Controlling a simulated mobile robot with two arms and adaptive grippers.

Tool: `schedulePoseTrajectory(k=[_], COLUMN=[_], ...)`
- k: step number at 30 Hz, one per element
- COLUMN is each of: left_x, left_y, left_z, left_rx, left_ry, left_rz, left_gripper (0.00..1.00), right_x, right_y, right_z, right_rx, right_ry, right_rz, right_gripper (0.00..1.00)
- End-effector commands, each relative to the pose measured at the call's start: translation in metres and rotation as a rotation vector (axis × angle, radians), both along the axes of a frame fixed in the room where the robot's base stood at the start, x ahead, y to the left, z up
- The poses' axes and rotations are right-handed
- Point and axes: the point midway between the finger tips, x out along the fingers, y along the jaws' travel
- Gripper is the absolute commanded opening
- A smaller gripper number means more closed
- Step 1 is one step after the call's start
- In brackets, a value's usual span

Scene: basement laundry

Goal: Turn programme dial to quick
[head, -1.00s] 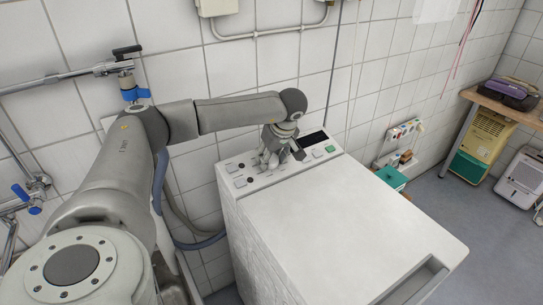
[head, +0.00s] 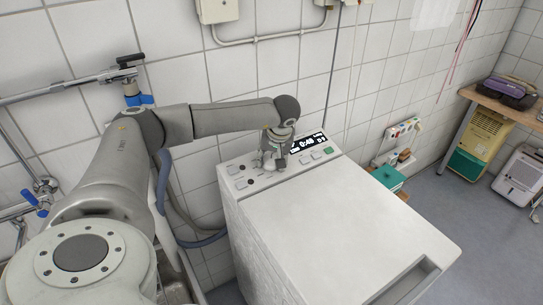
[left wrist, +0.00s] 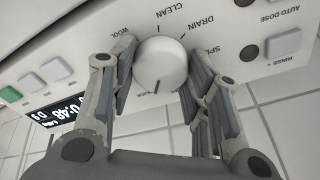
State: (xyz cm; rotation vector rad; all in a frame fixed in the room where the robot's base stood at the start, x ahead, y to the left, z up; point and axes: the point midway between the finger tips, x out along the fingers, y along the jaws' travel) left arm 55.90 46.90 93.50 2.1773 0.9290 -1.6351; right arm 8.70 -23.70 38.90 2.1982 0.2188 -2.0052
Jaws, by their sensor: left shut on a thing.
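The white round programme dial (left wrist: 160,65) sits on the washer's top panel in the left wrist view. Its dark pointer mark faces the bottom of that picture. My left gripper (head: 272,162) reaches down onto the panel in the head view and hides the dial there. Its fingers are shut on the dial, one on each side. The display (head: 308,143) is lit and reads 0:48. My right gripper is not in view.
The white top-loading washer (head: 340,220) has a flat, clear lid. Panel buttons (left wrist: 54,68) lie near the dial. A tiled wall stands close behind. Pipes with a blue valve (head: 137,98) are at left; a teal box (head: 388,178) is right of the washer.

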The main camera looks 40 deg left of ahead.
Motion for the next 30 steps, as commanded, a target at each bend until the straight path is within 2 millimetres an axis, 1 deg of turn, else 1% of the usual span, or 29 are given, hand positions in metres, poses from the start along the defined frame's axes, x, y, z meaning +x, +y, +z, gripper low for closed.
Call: schedulePoseTrajectory(k=[8,21,22,26,30], left_x=[0.0006,0.001,0.001,0.0008,0.0005], left_y=[0.0006,0.0005,0.0005,0.0005,0.0003], left_z=[0.0012,0.0011,0.0011,0.001,0.0006], left_rx=[0.007,0.006,0.006,0.007,0.006], left_ry=[0.017,0.018,0.018,0.018,0.019], left_rz=[-0.07,-0.078,-0.078,-0.077,-0.078], left_gripper=[0.2,0.2,0.48,0.65,0.66], right_x=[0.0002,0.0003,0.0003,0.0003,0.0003], right_y=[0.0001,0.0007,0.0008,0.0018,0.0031], right_z=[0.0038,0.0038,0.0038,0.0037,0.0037], right_rx=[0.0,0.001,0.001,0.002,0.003], right_ry=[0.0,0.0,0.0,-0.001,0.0], right_rz=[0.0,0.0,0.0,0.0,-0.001], right_gripper=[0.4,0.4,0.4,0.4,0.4])
